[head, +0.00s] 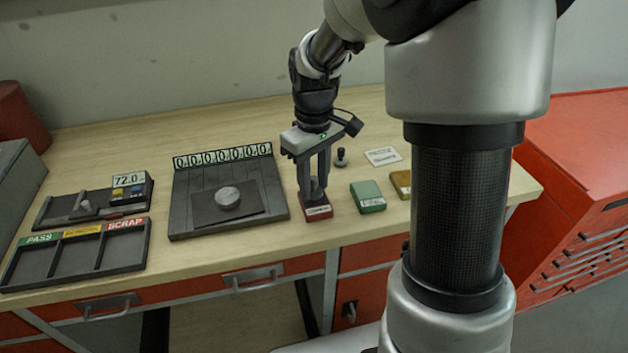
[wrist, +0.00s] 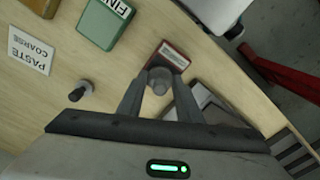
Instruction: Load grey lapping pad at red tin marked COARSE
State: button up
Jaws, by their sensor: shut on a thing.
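My gripper (head: 317,192) points down over the red tin (head: 319,213), its fingers shut on a grey rounded piece, which looks like the lapping pad (wrist: 160,80). In the wrist view the red tin (wrist: 174,52) lies just past the fingertips, with a pale label too small to read. The pad's lower face is hidden, so I cannot tell whether it touches the tin. A white card (wrist: 31,50) at the left of the wrist view reads PASTE COARSE.
A green tin (head: 367,196) and an ochre tin (head: 401,184) stand right of the red tin. A small dark knobbed piece (head: 341,158) stands behind. Left are a dark plate with a grey disc (head: 228,198), a gauge reading 72.0 (head: 128,181) and a PASS/SCRAP tray (head: 75,272).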

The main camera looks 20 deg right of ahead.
aim_at(314, 178)
jog(key=shift+f+b, duration=0.3)
jog(key=shift+f, duration=0.3)
dwell(1.3)
jog(key=shift+r, duration=0.1)
notch_tip(314, 178, up, 7)
jog(key=p, duration=0.5)
jog(key=shift+p, duration=0.35)
dwell(0.5)
